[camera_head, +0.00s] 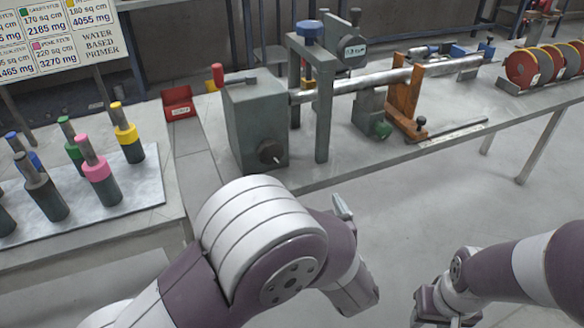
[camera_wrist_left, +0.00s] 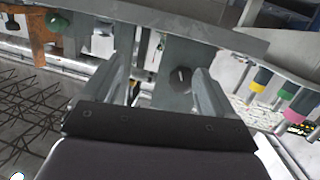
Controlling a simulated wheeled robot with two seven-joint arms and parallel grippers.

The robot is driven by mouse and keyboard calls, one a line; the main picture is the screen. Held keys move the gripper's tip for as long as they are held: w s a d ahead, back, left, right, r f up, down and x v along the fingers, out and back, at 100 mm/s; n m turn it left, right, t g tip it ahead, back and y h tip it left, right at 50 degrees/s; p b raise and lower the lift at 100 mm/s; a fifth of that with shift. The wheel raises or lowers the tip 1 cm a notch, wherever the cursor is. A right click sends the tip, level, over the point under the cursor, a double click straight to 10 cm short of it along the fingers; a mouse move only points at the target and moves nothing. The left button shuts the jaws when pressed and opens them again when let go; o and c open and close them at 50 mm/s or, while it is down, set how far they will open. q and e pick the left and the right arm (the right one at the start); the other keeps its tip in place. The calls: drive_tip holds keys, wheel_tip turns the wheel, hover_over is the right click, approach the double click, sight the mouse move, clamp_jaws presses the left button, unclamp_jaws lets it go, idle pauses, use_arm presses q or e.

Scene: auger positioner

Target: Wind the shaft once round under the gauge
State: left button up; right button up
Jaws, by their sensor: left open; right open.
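The long silver shaft (camera_head: 350,86) runs from a grey gear housing (camera_head: 250,125) through a grey frame to an orange bracket (camera_head: 404,98). A crank with a red handle (camera_head: 218,75) sits at the top of the housing. A black knob (camera_head: 270,152) is on its front; it also shows in the left wrist view (camera_wrist_left: 180,77). My left gripper (camera_head: 343,208) is open and empty in front of the bench. My right gripper (camera_head: 432,306) is open, low at the bottom, mostly hidden.
A blue knob (camera_head: 309,31) tops the grey frame. A green-knobbed block (camera_head: 369,112) stands under the shaft. Colour-topped cylinders, including a pink one (camera_head: 96,169), stand on a plate at left. A red tray (camera_head: 180,103) lies behind. Floor right of the arms is clear.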

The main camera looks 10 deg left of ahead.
sight(273, 157)
use_arm(q)
drive_tip(key=a+r+n+y, duration=0.2)
drive_tip(key=a+r+y, duration=0.2)
drive_tip(key=a+r, duration=0.1)
drive_tip(key=b+x, duration=0.2)
drive_tip(key=x, duration=0.8)
drive_tip(key=shift+d+f, duration=0.1)
drive_tip(key=shift+f, duration=0.05)
drive_tip(key=shift+w+a, duration=0.25)
drive_tip(key=shift+w, duration=0.15)
drive_tip(key=c, duration=1)
use_arm(e)
drive_tip(key=shift+s+a+f, duration=0.1)
drive_tip(key=shift+a+f, duration=0.1)
drive_tip(key=shift+f, duration=0.5)
